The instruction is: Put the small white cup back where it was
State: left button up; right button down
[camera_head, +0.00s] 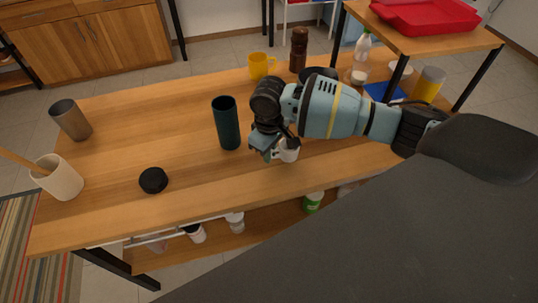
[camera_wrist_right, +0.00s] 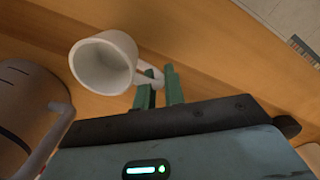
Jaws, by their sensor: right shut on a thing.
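The small white cup (camera_head: 290,153) is at the right gripper, over the middle of the wooden table. In the right wrist view the cup (camera_wrist_right: 104,62) shows its open mouth, and its handle lies between the two green fingers. My right gripper (camera_wrist_right: 160,90) is shut on that handle. In the head view the right gripper (camera_head: 270,154) points down beside the cup and partly hides it. I cannot tell whether the cup touches the table. My left gripper is not in view.
A dark green tumbler (camera_head: 227,124) stands left of the gripper. A black lid (camera_head: 153,180), a brown cup (camera_head: 71,120) and a white utensil pot (camera_head: 60,178) are farther left. A yellow mug (camera_head: 260,66) and a pepper mill (camera_head: 298,50) stand behind. The table's middle left is clear.

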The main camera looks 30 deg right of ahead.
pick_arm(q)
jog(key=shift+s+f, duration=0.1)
pick_arm(e)
jog(key=shift+f, duration=0.8)
jog(key=shift+f, duration=0.15)
jog(key=c, duration=1.5)
grip_release()
